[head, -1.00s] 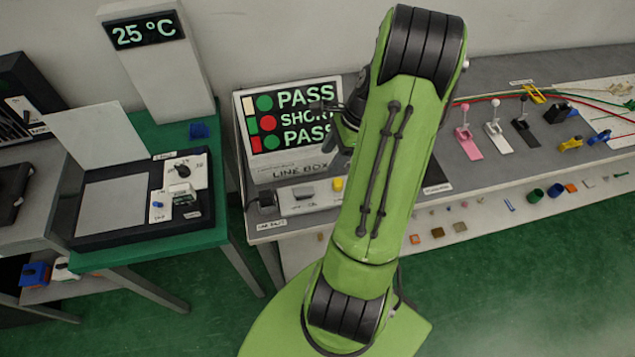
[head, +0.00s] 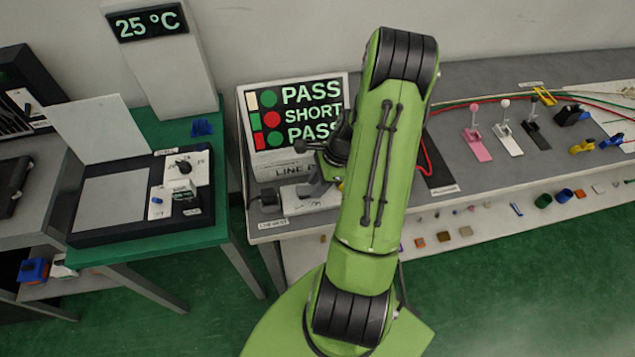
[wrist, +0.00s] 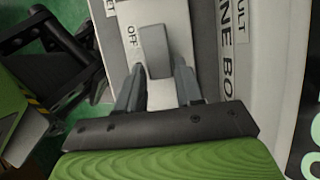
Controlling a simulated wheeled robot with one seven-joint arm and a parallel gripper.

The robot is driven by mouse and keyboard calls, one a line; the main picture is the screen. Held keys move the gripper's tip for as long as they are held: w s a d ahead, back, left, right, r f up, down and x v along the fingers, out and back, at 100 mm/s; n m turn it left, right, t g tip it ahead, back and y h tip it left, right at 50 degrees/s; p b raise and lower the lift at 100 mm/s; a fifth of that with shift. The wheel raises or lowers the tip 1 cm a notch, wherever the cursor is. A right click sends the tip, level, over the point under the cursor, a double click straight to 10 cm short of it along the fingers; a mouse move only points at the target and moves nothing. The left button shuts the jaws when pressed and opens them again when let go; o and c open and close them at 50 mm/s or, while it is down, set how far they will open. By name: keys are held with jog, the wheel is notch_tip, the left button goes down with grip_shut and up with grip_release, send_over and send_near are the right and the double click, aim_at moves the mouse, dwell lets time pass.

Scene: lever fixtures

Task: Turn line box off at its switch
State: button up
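The line box (head: 246,135) stands on the grey bench in the head view, its screen (head: 295,118) lit with PASS, SHORT, PASS. Its grey switch (wrist: 154,50) shows in the wrist view on a pale panel (wrist: 180,25), with the word OFF on its left side. My gripper (wrist: 160,75) is open, its two grey fingers apart with the switch's near end between their tips. I cannot tell whether they touch it.
A green table (head: 215,150) with a hinged-lid black device (head: 80,235) stands to the left. Pink, white and black levers (head: 503,130) stand on the bench to the right. My own arm covers the bench's middle. Small parts lie on the lower shelf.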

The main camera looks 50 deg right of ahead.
aim_at(310, 189)
grip_shut()
jog(key=shift+w+a+r+g+h+p, duration=0.2)
jog(key=shift+a+r+g+h+p, duration=0.1)
jog(key=shift+g+h, duration=0.3)
jog(key=shift+w+a+r+g+h, duration=0.1)
jog(key=shift+a+g+h, duration=0.1)
jog(key=shift+h, duration=0.25)
jog(key=shift+w+a+g+h, duration=0.1)
jog(key=shift+g+h, duration=0.1)
jog(key=shift+h, duration=0.25)
jog(key=shift+r+g+h+b, duration=0.1)
jog(key=shift+g+h+b, duration=0.25)
jog(key=shift+h, duration=0.25)
jog(key=shift+o, duration=2.2)
grip_release()
jog(key=shift+r, duration=0.1)
notch_tip(310, 189, up, 16)
jog(key=p, duration=0.3)
jog(key=shift+w+a+f, duration=0.2)
jog(key=shift+a, duration=0.1)
